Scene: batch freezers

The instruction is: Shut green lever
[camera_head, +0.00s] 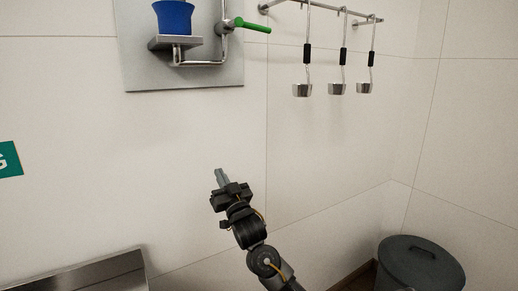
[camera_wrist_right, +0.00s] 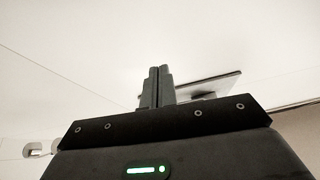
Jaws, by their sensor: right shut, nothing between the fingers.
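The green lever (camera_head: 252,26) is on a metal pipe fitting at the top of the head view, pointing right and tilting slightly down. The pipe is mounted on a grey metal plate (camera_head: 140,70) on the wall. My right gripper (camera_head: 219,173) is shut and empty, below the plate and well apart from the lever. Its closed fingers also show in the right wrist view (camera_wrist_right: 157,88), pointing up. The lever cannot be made out in the wrist view. My left gripper is not in view.
A blue cup (camera_head: 174,17) stands on a small bracket (camera_head: 160,43) left of the lever. Several ladles (camera_head: 337,88) hang from a rail (camera_head: 330,8) on the right. A dark bin (camera_head: 420,262) is at lower right. A metal surface (camera_head: 90,275) is at lower left.

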